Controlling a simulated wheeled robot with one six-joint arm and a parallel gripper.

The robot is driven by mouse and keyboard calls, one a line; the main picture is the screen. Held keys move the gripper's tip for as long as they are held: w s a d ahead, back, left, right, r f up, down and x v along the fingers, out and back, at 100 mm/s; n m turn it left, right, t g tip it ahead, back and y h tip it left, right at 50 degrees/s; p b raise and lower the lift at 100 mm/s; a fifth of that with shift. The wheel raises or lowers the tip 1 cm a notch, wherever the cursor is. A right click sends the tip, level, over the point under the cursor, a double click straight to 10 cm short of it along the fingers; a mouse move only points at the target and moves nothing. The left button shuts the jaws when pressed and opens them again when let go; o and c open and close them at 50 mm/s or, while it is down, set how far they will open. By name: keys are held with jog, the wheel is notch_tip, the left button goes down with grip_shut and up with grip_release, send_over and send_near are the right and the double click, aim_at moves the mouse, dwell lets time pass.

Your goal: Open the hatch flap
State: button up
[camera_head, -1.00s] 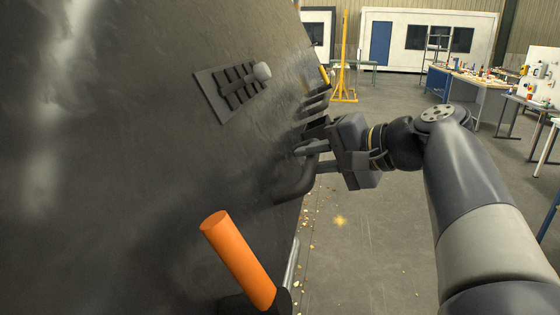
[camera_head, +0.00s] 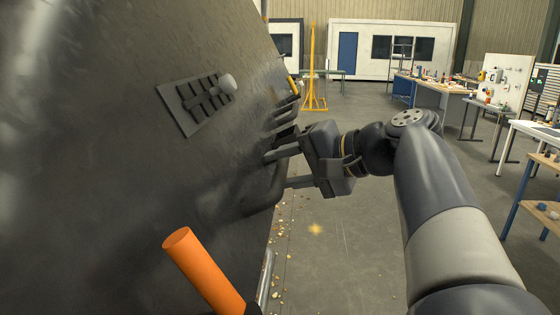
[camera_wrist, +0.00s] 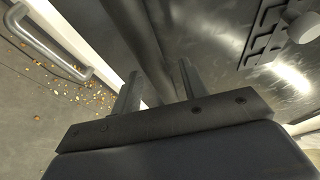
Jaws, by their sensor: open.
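A large dark metal panel (camera_head: 110,130) fills the left of the head view; I cannot tell which part of it is the hatch flap. A dark bar handle (camera_head: 262,196) stands out low on its right edge. My gripper (camera_head: 277,170) is open, with its fingers spread and pointing at the panel edge by this handle. In the wrist view, my gripper (camera_wrist: 160,85) has nothing between its fingers. A bar handle (camera_wrist: 48,42) shows there to the left, apart from the fingers. Whether the fingertips touch the panel is unclear.
A slatted plate (camera_head: 198,102) with a round knob (camera_head: 228,82) is on the panel, above left of my gripper. An orange handle (camera_head: 203,272) sticks out lower down. Small debris lies on the floor.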

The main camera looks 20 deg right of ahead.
jog(key=b+v, duration=0.1)
jog(key=v, duration=0.8)
jog(key=shift+s+d+r, duration=0.15)
jog(key=shift+s, duration=0.15)
jog(key=p+x, duration=0.1)
jog(key=x, duration=0.8)
jog(key=shift+w, duration=0.15)
jog(key=shift+x, duration=0.9)
